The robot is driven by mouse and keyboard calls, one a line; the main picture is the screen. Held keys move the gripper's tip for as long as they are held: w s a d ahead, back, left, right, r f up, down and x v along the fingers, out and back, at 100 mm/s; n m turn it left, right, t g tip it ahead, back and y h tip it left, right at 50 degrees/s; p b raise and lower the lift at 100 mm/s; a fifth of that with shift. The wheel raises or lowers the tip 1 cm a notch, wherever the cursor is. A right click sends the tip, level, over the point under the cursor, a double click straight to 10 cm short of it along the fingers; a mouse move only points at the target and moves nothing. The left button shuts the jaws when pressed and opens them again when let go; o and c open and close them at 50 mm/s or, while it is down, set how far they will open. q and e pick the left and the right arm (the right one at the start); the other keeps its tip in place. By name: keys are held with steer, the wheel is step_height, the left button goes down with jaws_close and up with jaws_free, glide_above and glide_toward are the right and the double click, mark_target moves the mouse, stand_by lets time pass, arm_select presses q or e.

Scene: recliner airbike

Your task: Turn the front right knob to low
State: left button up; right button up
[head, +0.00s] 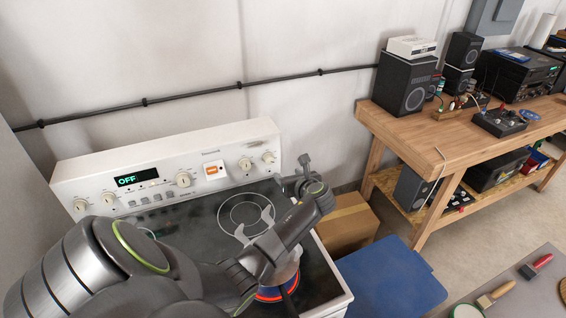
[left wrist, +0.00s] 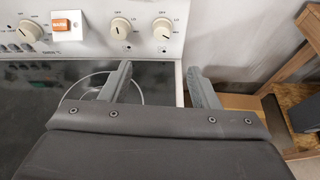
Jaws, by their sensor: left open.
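A white stove (head: 150,165) has a back panel with several cream knobs. Two knobs sit at its right end, an inner one (head: 245,164) and an outer one (head: 268,157). Which of them serves the front right burner is not readable. The left wrist view shows the inner knob (left wrist: 120,28) and the outer knob (left wrist: 162,30), with OFF and LO marks around them. Their exact settings are too small to tell. My left gripper (head: 293,171) is open and empty, just in front of the panel's right end. Its fingers (left wrist: 160,82) are apart, below the knobs and not touching them.
The panel display (head: 132,180) reads OFF, and an orange switch (head: 212,170) sits mid-panel. A cardboard box (head: 347,224) stands right of the stove. A wooden workbench (head: 450,138) with speakers is farther right.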

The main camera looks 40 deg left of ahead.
steer(key=w+f+b, duration=0.1)
steer(key=w, duration=0.4)
arm_select(q)
steer(key=b, duration=0.5)
glide_toward(270, 161)
steer(key=a, duration=0.1)
steer(key=b+x, duration=0.5)
steer(key=b, duration=0.1)
steer(key=shift+w+a+f, duration=0.1)
steer(key=shift+w+f, duration=0.3)
steer(key=shift+f, duration=0.05)
steer(key=shift+b+x, duration=1.05)
steer(key=shift+b, duration=0.1)
arm_select(e)
step_height(270, 161, down, 13)
steer(key=s, duration=0.1)
steer(key=shift+s+d+f, duration=0.15)
steer(key=shift+d, duration=0.2)
arm_select(q)
steer(key=shift+r, duration=0.15)
steer(key=c, duration=1)
